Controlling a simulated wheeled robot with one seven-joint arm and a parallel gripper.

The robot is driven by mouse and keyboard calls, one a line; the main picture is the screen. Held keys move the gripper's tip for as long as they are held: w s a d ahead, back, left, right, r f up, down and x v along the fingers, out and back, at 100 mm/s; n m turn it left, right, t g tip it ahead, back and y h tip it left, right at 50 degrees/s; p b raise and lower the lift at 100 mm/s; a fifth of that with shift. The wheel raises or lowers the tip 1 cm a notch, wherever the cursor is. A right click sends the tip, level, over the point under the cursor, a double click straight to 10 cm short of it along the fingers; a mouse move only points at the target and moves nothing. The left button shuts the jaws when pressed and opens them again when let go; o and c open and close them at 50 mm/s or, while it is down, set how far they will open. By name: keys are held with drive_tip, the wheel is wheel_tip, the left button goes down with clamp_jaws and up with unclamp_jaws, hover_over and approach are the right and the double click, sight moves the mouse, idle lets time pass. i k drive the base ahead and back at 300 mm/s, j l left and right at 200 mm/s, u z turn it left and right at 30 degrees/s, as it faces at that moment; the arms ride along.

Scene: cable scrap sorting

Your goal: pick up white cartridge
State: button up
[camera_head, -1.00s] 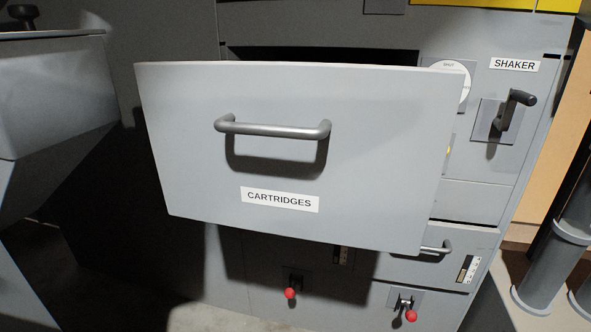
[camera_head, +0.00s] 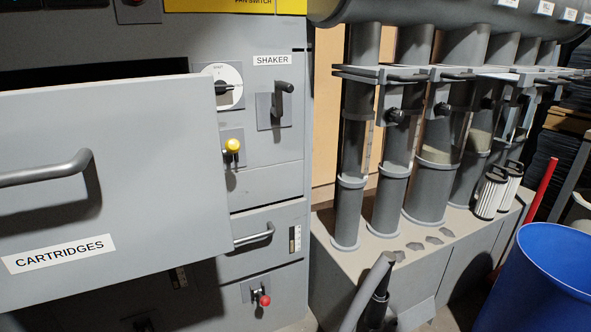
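Two white ribbed cartridges stand side by side at the right of the head view, on the grey ledge below the row of tubes. The nearer white cartridge (camera_head: 489,196) partly hides the farther white cartridge (camera_head: 513,186). Both have dark handles on top and look upright. A drawer (camera_head: 150,140) labelled CARTRIDGES is pulled out at the left, and its inside is hidden behind its front. My gripper is not in view.
The grey ledge (camera_head: 375,252) holds several upright tubes and a few dark flat scraps (camera_head: 415,246). A blue bin (camera_head: 545,275) stands at the lower right, beside a red pole (camera_head: 541,190). A curved grey tube (camera_head: 368,290) rises at bottom centre. The shaker handle (camera_head: 281,100) juts from the cabinet.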

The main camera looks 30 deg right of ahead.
sight(494, 183)
drive_tip(key=z, duration=1.65)
drive_tip(key=i+j+z, duration=0.2)
drive_tip(key=i, duration=0.3)
drive_tip(key=i+j+z, duration=0.25)
drive_tip(key=i+j, duration=0.1)
drive_tip(key=i, duration=0.55)
